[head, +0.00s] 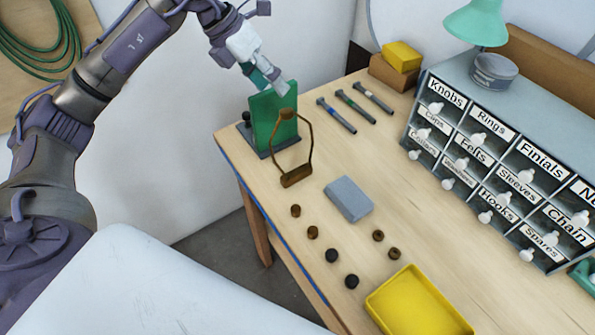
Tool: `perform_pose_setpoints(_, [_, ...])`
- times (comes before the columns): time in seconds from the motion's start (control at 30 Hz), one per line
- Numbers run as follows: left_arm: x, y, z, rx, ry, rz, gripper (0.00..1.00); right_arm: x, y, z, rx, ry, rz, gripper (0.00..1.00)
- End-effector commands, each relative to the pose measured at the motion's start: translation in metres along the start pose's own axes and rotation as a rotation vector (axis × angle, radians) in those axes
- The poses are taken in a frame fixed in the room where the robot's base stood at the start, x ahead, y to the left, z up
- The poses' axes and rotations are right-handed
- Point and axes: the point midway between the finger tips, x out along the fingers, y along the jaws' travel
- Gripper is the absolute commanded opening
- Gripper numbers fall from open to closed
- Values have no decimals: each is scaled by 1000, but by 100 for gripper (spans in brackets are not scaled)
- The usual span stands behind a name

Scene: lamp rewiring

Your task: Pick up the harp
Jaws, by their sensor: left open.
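The harp (311,150) is a bronze-brown wire loop with a rounded top and a wider block at its foot. It leans against or stands just in front of a green upright plate (262,108) on a dark base, at the table's far left corner. My left gripper (272,82) is open, above and behind the harp's top, overlapping the green plate's upper edge in the picture. No contact with the harp shows, and nothing is seen between the fingers. My right gripper is out of view.
Several screwdriver-like tools (336,115) lie right of the harp. A grey block (348,199) and several small brown and black knobs lie nearer. A yellow tray (371,300) is at the front, and a labelled drawer cabinet (450,75) stands right. Bare wood lies between.

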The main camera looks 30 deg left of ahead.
Motion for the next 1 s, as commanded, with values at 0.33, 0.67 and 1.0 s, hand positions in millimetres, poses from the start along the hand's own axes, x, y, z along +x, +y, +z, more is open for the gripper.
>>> perform_pose_setpoints(0.33, [33, -2, -2, 0, 2, -2, 59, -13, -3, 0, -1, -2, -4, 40])
perform_pose_setpoints(0.67, [75, -4, -10, 2, -1, -4, 59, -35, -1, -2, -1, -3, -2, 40])
perform_pose_setpoints(1.0, [79, -3, -11, 2, -2, -3, 48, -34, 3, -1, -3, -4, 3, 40])
